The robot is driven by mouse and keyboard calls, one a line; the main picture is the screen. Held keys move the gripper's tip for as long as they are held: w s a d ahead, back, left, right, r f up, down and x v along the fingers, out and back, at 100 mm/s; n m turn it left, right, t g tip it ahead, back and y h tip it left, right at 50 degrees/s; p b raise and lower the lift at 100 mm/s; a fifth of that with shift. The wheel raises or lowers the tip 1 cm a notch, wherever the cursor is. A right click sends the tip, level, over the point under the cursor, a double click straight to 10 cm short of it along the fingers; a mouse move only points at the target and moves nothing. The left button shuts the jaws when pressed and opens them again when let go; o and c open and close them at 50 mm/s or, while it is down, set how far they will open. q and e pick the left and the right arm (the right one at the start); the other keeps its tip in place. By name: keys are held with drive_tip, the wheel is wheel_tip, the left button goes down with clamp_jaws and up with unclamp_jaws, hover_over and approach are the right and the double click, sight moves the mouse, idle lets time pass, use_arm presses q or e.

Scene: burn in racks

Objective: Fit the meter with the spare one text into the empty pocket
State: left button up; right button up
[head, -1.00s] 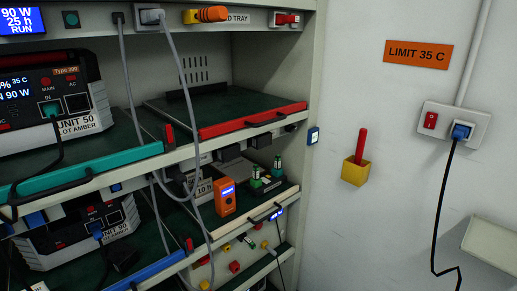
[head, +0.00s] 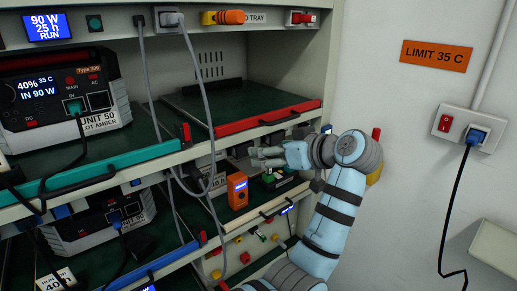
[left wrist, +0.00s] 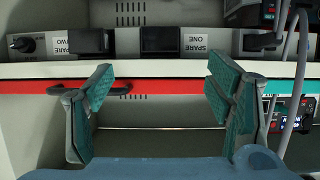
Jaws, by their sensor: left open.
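The label "SPARE ONE" (left wrist: 195,42) sits beside a dark block (left wrist: 160,40) in the left wrist view, which looks upside down. I take this block as the named meter, but its face is too dark to be sure. A similar dark block (left wrist: 92,41) stands beside a "SPARE TWO" label (left wrist: 59,42). My left gripper (left wrist: 160,80) is open and empty, in front of the shelf and apart from the blocks. The head view shows it (head: 253,157) reaching toward the rail under the red-edged tray. I cannot pick out an empty pocket. My right gripper is not seen.
An orange device with a lit display (head: 237,191) stands on the shelf below. The red tray edge (head: 268,118) and its handle jut out. Grey cables (head: 199,80) hang left of the gripper. A wall socket (head: 465,128) is at right.

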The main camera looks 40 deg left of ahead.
sight(246, 150)
use_arm(q)
drive_tip(key=x, duration=1.2)
drive_tip(key=shift+a+f, duration=0.1)
drive_tip(key=shift+a, duration=0.2)
drive_tip(key=shift+c, duration=0.5)
drive_tip(key=c, duration=1.5)
drive_tip(key=shift+c, duration=0.2)
drive_tip(key=shift+d, duration=0.15)
drive_tip(key=shift+s+d+p, duration=0.2)
drive_tip(key=shift+d+p, duration=0.45)
drive_tip(key=shift+p, duration=0.15)
